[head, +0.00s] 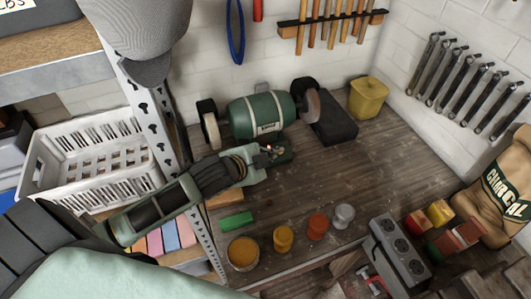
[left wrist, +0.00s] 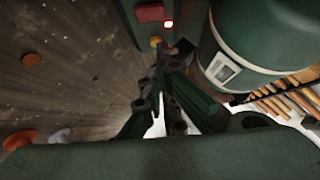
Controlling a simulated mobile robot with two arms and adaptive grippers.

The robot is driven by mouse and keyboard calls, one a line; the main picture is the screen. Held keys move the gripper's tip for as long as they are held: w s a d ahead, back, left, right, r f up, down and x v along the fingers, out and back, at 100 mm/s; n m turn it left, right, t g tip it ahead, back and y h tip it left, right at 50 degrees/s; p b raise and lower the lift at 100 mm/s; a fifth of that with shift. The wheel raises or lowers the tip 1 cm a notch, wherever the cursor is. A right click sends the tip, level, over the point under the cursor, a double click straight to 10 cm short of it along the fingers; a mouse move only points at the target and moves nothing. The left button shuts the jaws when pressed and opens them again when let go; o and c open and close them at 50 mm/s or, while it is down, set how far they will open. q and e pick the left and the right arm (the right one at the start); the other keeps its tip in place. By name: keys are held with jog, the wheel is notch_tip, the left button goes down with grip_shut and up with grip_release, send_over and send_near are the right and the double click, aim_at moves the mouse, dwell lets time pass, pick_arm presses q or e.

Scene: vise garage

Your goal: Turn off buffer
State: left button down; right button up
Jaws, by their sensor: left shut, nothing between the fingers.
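The buffer (head: 255,115) is a green motor housing with a wheel at each end, standing at the back of the wooden bench. A small red light glows on its front base. In the left wrist view the buffer's housing (left wrist: 255,30) fills the upper right, beside a red switch (left wrist: 150,13), the lit red light (left wrist: 168,24) and a yellow button (left wrist: 155,41). My left gripper (head: 280,150) is shut and empty in front of the buffer's base. Its fingertips (left wrist: 170,55) are close to the yellow button; I cannot tell whether they touch. My right gripper is not in view.
A yellow bin (head: 367,97) stands back right. A grey power strip (head: 400,255) and a charcoal bag (head: 500,190) are at right. The bench middle is clear.

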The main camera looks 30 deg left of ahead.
pick_arm(q)
jog(key=shift+w+a+f+p, duration=0.15)
jog(key=shift+w+a+f, duration=0.25)
jog(key=shift+f, duration=0.2)
jog(key=shift+w+a+f+p, duration=0.15)
jog(key=shift+w+a+f, duration=0.1)
jog(key=shift+a+f, duration=0.25)
jog(key=shift+w+f, duration=0.15)
jog(key=shift+f, duration=0.2)
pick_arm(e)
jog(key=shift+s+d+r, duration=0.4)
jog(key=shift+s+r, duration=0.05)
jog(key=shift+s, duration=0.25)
pick_arm(q)
jog(key=shift+a, duration=0.1)
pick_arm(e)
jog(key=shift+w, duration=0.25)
pick_arm(q)
jog(key=shift+w+a+p, duration=0.15)
jog(key=shift+a+p, duration=0.05)
jog(key=shift+p, duration=0.15)
jog(key=shift+f, duration=0.15)
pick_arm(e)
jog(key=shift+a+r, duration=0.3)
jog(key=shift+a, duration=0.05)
pick_arm(q)
jog(key=shift+r+p, duration=0.85)
jog(key=shift+p, duration=0.15)
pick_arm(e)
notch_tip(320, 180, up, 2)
